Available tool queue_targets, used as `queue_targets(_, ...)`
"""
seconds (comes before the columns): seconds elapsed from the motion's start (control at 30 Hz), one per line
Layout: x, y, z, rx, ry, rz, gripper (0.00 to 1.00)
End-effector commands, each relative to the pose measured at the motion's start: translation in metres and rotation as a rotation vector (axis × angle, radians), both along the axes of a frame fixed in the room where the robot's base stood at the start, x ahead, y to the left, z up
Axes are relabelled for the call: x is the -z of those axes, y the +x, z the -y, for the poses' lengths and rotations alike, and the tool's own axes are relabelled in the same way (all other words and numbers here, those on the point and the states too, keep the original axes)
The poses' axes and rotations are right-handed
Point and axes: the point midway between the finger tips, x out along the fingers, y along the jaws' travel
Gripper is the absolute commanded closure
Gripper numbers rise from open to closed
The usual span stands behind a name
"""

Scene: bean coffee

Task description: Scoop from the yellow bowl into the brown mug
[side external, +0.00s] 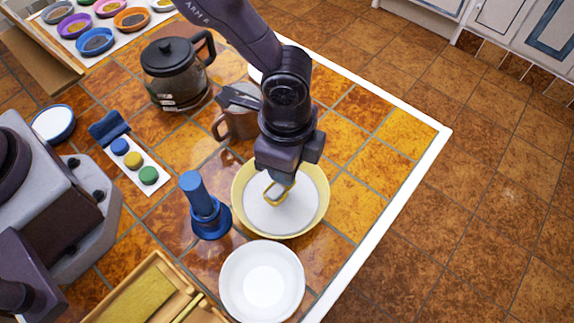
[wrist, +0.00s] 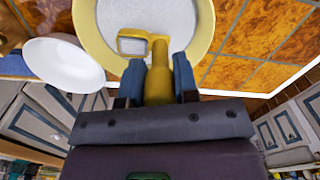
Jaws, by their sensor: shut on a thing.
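The yellow bowl (side external: 323,211) holds white contents and stands on the tiled table. My gripper (side external: 279,180) is directly above it, shut on a yellow scoop (side external: 277,197) that hangs down over the white contents. In the wrist view the blue fingers of my gripper (wrist: 158,85) close on the scoop's handle (wrist: 158,75), with the bowl (wrist: 88,30) behind. I cannot tell whether the scoop touches the contents or carries any. The brown mug (side external: 229,124) stands just behind the bowl, to the left of my arm, and is partly hidden.
A white plate (side external: 234,269) is in front of the bowl, and a blue tamper-like tool (side external: 203,210) stands left of it. A dark coffee pot (side external: 172,75) stands at the back left. A grey machine (side external: 75,220) fills the left side. The table's white edge (side external: 398,208) runs along the right.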

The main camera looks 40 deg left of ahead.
Motion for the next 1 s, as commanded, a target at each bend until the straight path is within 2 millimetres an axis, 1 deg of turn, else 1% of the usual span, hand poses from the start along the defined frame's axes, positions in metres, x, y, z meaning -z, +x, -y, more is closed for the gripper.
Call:
queue_targets(0.3,-0.026,0.000,0.000,0.000,-0.001,0.001,0.94)
queue_targets(0.5,-0.040,0.000,0.000,0.000,-0.001,0.000,0.94)
queue_targets(0.67,-0.043,0.000,0.000,0.000,0.000,-0.001,0.94)
queue_targets(1.0,-0.043,0.000,0.000,0.001,0.000,0.000,0.94)
